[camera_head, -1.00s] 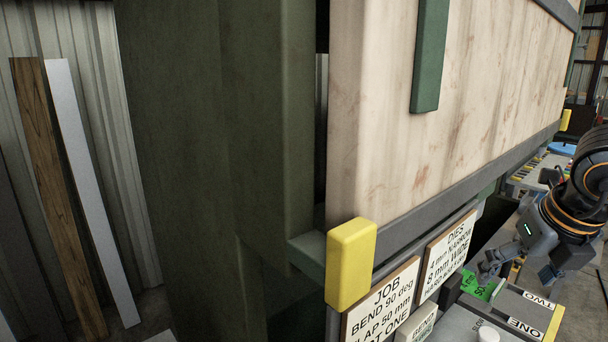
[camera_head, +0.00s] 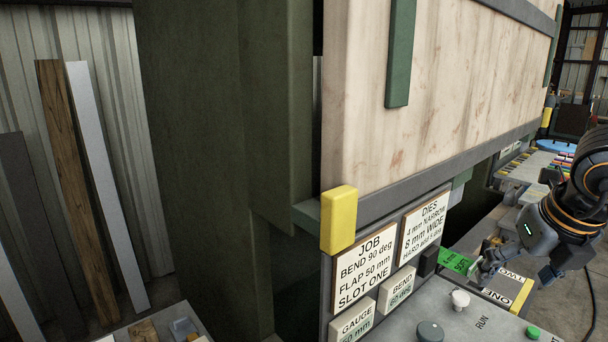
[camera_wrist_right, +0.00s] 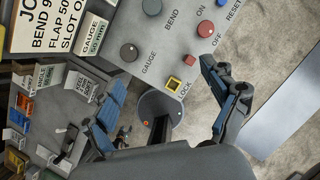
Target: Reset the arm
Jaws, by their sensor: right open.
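My right arm (camera_head: 580,205) comes in at the right edge of the head view. Its gripper (camera_head: 515,268) is over the control desk beside the ONE and TWO labels, small and partly blended with the things behind it. In the right wrist view the two blue-grey fingers of the gripper (camera_wrist_right: 163,78) are spread wide, with nothing seen held between them. A grey round part (camera_wrist_right: 160,108) with a dark bar shows between the fingers; I cannot tell what it is. The control panel (camera_wrist_right: 215,58) with knobs and buttons lies beyond the fingertips. My left gripper is not in view.
A large press with a pale ram (camera_head: 430,110) and dark green frame (camera_head: 200,150) fills the middle. A yellow block (camera_head: 339,218) sits at its corner above the JOB sign (camera_head: 365,272). A white knob (camera_head: 460,299) and green button (camera_head: 533,332) stand on the desk. Boards lean at left.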

